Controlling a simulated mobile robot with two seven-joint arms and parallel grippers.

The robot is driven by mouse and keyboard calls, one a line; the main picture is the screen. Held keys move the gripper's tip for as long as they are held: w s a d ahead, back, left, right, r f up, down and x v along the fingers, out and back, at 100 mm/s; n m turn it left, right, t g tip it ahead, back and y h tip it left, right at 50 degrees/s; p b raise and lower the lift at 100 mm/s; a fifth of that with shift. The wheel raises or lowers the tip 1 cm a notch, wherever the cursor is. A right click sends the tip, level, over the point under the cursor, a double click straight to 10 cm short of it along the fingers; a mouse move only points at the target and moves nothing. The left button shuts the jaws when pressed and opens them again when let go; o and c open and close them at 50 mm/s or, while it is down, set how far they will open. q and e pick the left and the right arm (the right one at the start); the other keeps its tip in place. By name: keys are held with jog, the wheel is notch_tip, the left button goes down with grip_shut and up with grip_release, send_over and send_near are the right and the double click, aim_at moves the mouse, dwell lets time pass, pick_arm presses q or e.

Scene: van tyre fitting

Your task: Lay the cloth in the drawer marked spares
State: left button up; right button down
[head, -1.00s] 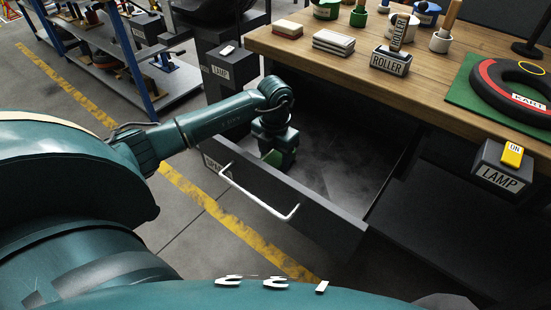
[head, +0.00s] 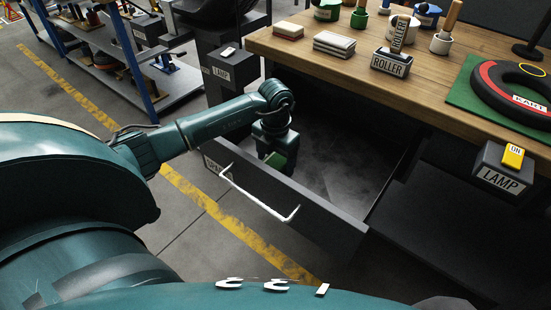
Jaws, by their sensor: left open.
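The open drawer (head: 330,226) under the workbench has a white bar handle and a label at its left front that is partly hidden and hard to read. My left gripper (head: 280,158) points down into the drawer's left end, behind the front panel. It is open. A small green patch, apparently the cloth (head: 277,161), shows at its fingers inside the drawer. The drawer front and gripper hide most of it, so I cannot tell whether it touches the fingers. My right gripper is out of view.
The workbench (head: 440,90) overhangs the drawer. It carries a roller holder (head: 391,62), a stack of pale flat pieces (head: 334,43), a sponge-like block (head: 288,30) and a kart tyre (head: 515,88). A lamp switch box (head: 502,172) is at right. The drawer's middle and right look empty.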

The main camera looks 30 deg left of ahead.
aim_at(275, 161)
pick_arm(q)
notch_tip(275, 161, up, 12)
jog(key=p, duration=0.1)
jog(key=shift+p, duration=0.3)
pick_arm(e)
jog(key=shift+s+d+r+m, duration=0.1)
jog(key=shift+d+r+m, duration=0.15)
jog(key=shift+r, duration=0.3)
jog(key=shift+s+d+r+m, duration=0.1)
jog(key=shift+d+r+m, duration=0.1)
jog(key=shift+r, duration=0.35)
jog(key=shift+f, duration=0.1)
